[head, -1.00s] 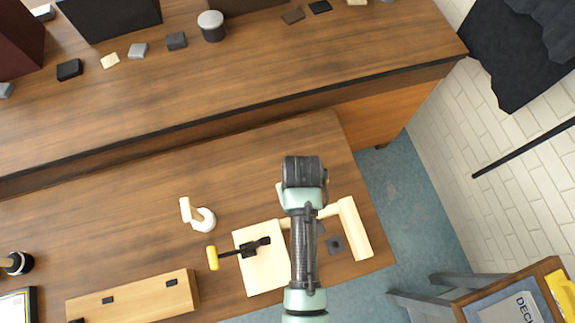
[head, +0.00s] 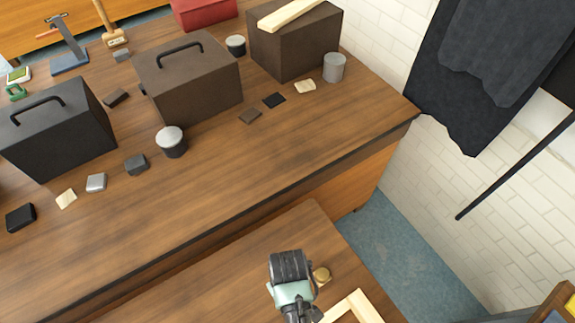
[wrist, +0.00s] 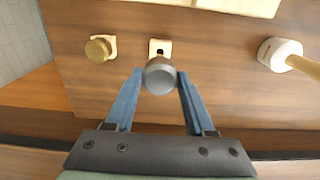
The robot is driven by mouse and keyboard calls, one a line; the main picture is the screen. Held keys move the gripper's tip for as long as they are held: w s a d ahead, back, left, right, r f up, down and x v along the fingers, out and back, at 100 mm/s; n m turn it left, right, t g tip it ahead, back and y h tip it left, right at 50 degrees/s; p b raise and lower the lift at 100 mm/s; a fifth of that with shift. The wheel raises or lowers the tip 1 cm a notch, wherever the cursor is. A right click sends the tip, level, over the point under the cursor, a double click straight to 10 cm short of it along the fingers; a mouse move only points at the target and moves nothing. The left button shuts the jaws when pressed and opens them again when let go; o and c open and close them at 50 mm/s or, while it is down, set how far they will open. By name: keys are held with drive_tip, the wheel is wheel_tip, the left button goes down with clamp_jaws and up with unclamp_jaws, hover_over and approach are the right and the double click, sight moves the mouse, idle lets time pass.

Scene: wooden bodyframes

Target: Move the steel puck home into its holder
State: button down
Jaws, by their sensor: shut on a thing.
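In the wrist view my gripper (wrist: 159,85) is shut on the steel puck (wrist: 160,74), a grey round piece held between the blue fingertips. A small pale plate with a dark opening (wrist: 153,44) lies on the table just beyond the puck, partly hidden by it. It looks like the holder. The puck appears apart from it, but I cannot tell its height. In the head view the arm's end covers my fingers and the puck.
A brass puck (wrist: 97,50) sits on a similar pale plate at left; it also shows in the head view (head: 321,275). A white mallet head (wrist: 279,53) lies at right. A pale wooden frame (head: 360,305) is nearby. Dark boxes (head: 188,78) stand on the back bench.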

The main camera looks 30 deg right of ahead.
drive_tip(key=shift+w, duration=0.1)
wheel_tip(320, 180, down, 6)
drive_tip(key=b, duration=0.4)
drive_tip(key=shift+r, duration=0.2)
drive_tip(key=shift+p, duration=0.65)
idle(1.5)
drive_tip(key=shift+f+b, duration=1.2)
drive_tip(key=shift+f, duration=0.55)
drive_tip(key=shift+c, duration=0.9)
unclamp_jaws()
wheel_tip(320, 180, up, 13)
drive_tip(key=shift+r, duration=0.1)
